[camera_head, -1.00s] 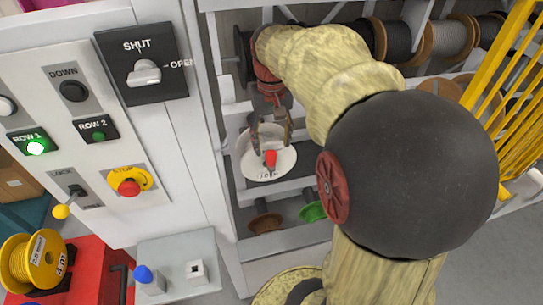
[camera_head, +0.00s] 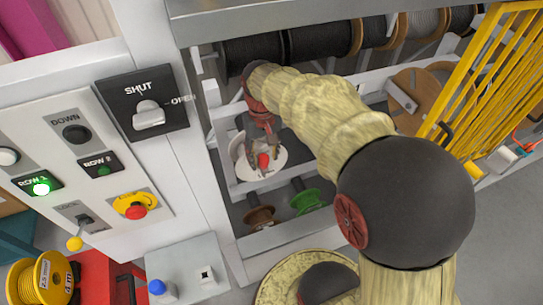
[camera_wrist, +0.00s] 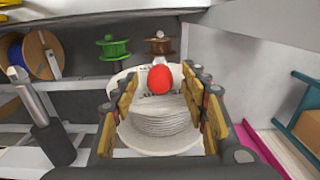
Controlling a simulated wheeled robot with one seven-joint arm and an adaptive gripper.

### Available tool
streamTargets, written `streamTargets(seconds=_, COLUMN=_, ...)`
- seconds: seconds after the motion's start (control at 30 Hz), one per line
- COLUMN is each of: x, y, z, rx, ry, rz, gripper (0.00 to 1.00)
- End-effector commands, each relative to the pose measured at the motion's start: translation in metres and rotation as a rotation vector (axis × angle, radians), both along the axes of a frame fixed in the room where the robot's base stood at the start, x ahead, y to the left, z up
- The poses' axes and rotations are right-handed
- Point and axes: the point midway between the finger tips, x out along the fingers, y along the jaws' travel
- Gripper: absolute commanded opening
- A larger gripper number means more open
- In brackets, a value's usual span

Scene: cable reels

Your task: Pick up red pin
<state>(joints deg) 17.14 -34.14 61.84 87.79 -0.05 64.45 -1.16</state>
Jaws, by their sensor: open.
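In the head view the red pin (camera_head: 263,161) shows as a small red tip at the white reel (camera_head: 277,165) on the rack. My gripper (camera_wrist: 161,105) is open, with one finger on each side of the pin and reel. No finger visibly touches the pin. In the head view my gripper (camera_head: 264,150) is just above the reel. The pin's lower part is hard to make out.
A green reel (camera_head: 306,201) and a brown reel (camera_head: 260,217) sit on the lower rack. The control panel (camera_head: 90,170) stands to the left, with a yellow wire reel (camera_head: 42,282) below it. Yellow bars (camera_head: 480,85) stand to the right.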

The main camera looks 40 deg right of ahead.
Motion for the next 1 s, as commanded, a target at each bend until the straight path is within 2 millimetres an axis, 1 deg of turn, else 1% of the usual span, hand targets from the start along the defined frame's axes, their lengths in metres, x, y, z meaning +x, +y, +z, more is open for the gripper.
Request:
streamTargets(seconds=0.37, x=0.0, y=0.0, z=-0.036, rx=0.002, ry=0.002, rz=-0.002, gripper=0.44)
streamTargets(seconds=0.5, x=0.0, y=0.0, z=-0.057, rx=0.002, ry=0.002, rz=-0.002, gripper=0.44)
streamTargets(seconds=0.63, x=0.0, y=0.0, z=-0.073, rx=0.001, ry=0.003, rz=-0.002, gripper=0.44)
streamTargets(seconds=0.77, x=0.0, y=-0.001, z=-0.078, rx=0.0, ry=0.001, rz=-0.002, gripper=0.44)
streamTargets(seconds=0.97, x=0.0, y=-0.001, z=-0.078, rx=0.0, ry=0.001, rz=-0.002, gripper=0.44)
streamTargets(seconds=1.0, x=0.0, y=-0.001, z=-0.078, rx=0.0, ry=0.001, rz=-0.002, gripper=0.43)
